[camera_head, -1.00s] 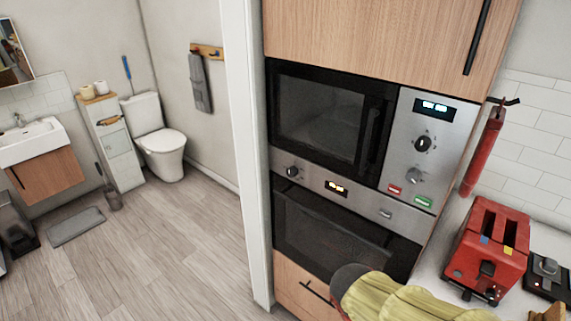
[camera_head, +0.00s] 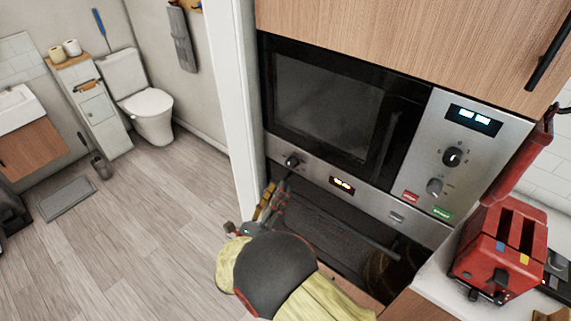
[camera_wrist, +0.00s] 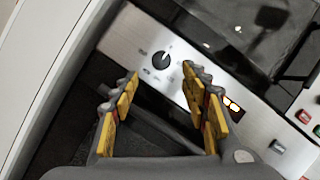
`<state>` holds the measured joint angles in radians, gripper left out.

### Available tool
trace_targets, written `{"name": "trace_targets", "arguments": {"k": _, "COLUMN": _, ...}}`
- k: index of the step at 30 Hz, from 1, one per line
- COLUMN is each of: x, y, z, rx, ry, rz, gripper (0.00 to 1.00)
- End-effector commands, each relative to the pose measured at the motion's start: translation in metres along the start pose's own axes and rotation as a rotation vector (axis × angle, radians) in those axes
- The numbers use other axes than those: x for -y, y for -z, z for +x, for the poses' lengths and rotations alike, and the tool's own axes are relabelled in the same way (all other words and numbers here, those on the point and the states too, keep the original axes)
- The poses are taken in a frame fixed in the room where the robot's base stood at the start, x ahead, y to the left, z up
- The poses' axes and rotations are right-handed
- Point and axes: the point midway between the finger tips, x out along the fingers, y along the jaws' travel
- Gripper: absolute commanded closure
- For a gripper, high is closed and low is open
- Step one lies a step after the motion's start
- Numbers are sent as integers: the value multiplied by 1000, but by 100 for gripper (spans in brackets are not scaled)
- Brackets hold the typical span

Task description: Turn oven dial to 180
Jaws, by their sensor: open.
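The oven dial (camera_head: 292,161) is a round black knob at the left end of the oven's steel panel (camera_head: 366,199). In the wrist view the dial (camera_wrist: 161,60) shows whole, with small markings around it. My gripper (camera_head: 275,189) is just below the dial in the head view. In the wrist view its yellow-padded fingers (camera_wrist: 162,82) are spread apart and empty, with the dial centred just beyond the gap. The fingers appear apart from the dial. The oven display (camera_head: 341,185) is lit, but its digits are too small to read.
The microwave (camera_head: 340,108) with its own control panel (camera_head: 458,155) sits directly above the oven. A white wall edge (camera_head: 234,90) stands close to the left. A red toaster (camera_head: 499,249) is on the counter at the right. The floor at the left is open.

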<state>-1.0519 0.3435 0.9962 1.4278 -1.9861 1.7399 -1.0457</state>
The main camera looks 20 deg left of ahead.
Motion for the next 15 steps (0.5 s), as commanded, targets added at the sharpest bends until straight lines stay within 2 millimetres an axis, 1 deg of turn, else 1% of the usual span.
{"name": "trace_targets", "arguments": {"k": 5, "x": 2, "y": 0, "z": 11, "rx": -4, "ry": 6, "rz": -29, "gripper": 54}}
{"name": "trace_targets", "arguments": {"k": 15, "x": 2, "y": 1, "z": 61, "rx": -6, "ry": 6, "rz": -25, "gripper": 54}}
